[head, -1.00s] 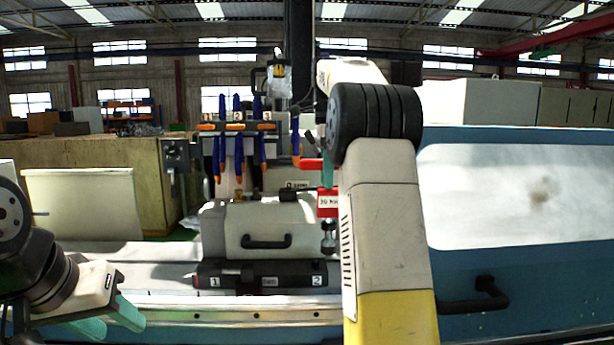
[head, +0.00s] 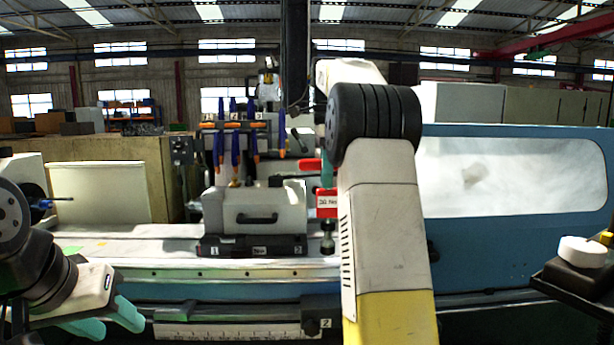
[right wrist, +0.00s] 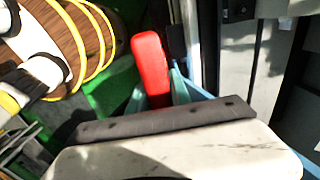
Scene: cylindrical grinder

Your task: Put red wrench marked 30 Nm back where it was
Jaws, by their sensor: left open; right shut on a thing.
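The red wrench (head: 327,201) hangs upright in the middle of the head view, with its marked red block facing me and a metal end below. The marking is small but seems to read 30 Nm. My right gripper (head: 327,173) is shut on it, partly hidden behind my right arm. In the right wrist view the red handle (right wrist: 151,62) sticks out between the teal fingers. My left gripper (head: 108,320) is open and empty at the lower left. A black block (head: 230,246) with labels 1 and 2 lies left of the wrench's lower end.
A grey housing (head: 240,205) with a black handle stands behind the black block. Blue-and-orange hoses (head: 235,148) hang above it. A ledge (head: 230,330) with a label 2 runs along the bottom.

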